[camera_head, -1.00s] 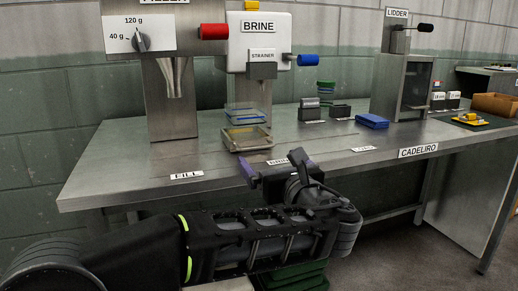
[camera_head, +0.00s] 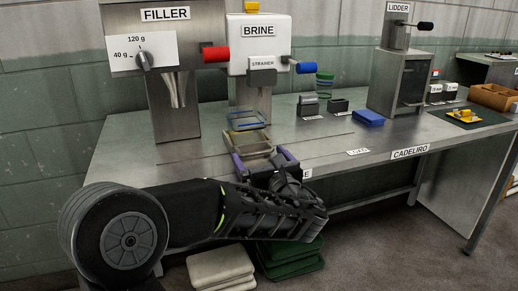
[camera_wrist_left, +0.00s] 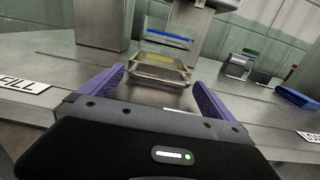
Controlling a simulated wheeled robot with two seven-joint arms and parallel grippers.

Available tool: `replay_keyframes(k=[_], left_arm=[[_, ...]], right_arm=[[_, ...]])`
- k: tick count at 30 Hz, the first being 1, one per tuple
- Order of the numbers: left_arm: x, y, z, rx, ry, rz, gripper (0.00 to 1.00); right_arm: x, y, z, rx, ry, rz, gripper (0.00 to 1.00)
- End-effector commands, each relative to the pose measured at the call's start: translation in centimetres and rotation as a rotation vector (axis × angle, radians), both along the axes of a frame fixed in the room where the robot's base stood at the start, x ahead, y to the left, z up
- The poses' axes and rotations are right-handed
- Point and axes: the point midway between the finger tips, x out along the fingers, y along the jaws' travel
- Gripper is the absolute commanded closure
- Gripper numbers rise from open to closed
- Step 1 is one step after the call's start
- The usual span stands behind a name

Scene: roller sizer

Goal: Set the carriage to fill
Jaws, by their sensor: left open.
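The carriage, a low metal frame (camera_head: 247,145), stands on the bench below the BRINE machine (camera_head: 259,55). In the left wrist view the carriage (camera_wrist_left: 158,72) lies straight ahead, between the lines of the fingers and beyond their tips. A clear container with a coloured rim (camera_head: 246,119) shows just above it. My left gripper (camera_head: 263,162) is open at the carriage's near side, its purple fingers apart; contact cannot be told. The FILL label (camera_wrist_left: 22,86) is at left in the wrist view; my arm hides it in the head view. My right gripper is not in view.
The FILLER (camera_head: 175,75), with a dial and red handle, stands left of BRINE.

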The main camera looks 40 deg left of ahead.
Motion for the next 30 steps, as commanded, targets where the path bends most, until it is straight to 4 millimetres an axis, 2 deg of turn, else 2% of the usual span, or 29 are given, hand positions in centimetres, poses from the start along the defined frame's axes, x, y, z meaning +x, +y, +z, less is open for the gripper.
replay_keyframes(k=[4,12,30], left_arm=[[0.46,0.73,-0.12,0.001,0.001,0.001,0.00],[0.53,0.78,-0.05,0.001,0.001,0.000,0.00],[0.52,0.75,-0.03,0.001,0.001,-0.001,0.49]], right_arm=[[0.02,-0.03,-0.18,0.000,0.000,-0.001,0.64],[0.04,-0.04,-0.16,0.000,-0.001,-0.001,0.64],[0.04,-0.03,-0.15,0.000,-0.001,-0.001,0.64]])
